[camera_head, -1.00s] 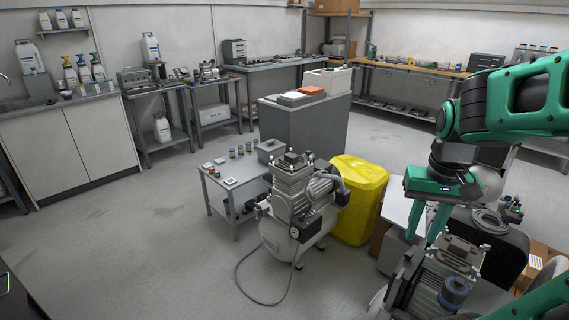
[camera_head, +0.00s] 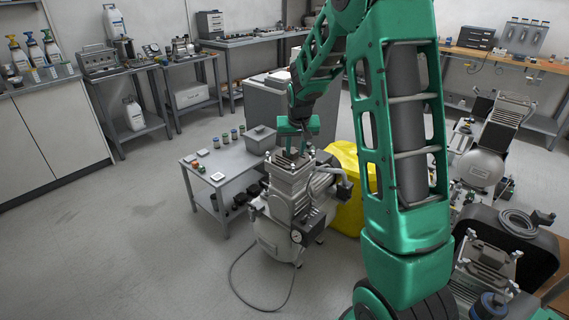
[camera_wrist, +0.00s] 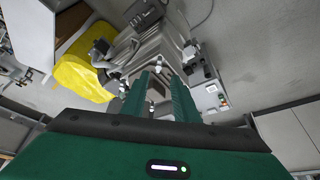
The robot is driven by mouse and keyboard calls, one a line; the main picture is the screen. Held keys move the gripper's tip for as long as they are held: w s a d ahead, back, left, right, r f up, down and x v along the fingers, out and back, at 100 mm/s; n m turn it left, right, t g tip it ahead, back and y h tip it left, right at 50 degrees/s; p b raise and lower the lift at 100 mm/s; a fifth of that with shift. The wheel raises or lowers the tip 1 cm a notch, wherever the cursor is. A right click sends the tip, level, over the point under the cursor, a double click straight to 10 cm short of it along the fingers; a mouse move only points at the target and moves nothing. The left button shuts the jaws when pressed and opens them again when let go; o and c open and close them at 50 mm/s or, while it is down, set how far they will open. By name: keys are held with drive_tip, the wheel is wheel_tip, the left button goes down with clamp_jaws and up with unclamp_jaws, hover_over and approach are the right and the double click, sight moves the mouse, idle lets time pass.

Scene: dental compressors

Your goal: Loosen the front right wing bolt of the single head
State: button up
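The compressor (camera_head: 290,200) with one grey finned head stands on the floor in the middle of the head view, a gauge on its front and a hose trailing away. Its head (camera_head: 289,175) carries small upright metal fittings on top, too small to tell which is the front right wing bolt. My gripper (camera_head: 296,150) points down just above this head. In the wrist view my gripper (camera_wrist: 160,75) has its two green fingers apart, with the head's top (camera_wrist: 155,88) below and pale fittings (camera_wrist: 190,50) around it. I see nothing held. Contact with a bolt cannot be told.
Other compressors (camera_head: 490,150) stand at the right. The floor at front left is clear.

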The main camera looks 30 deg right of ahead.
sight(293, 168)
drive_tip(key=x, duration=1)
drive_tip(key=shift+w+d+f, duration=0.1)
drive_tip(key=shift+d+f, duration=0.05)
drive_tip(key=shift+f, duration=0.2)
drive_tip(key=shift+c, duration=0.6)
clamp_jaws()
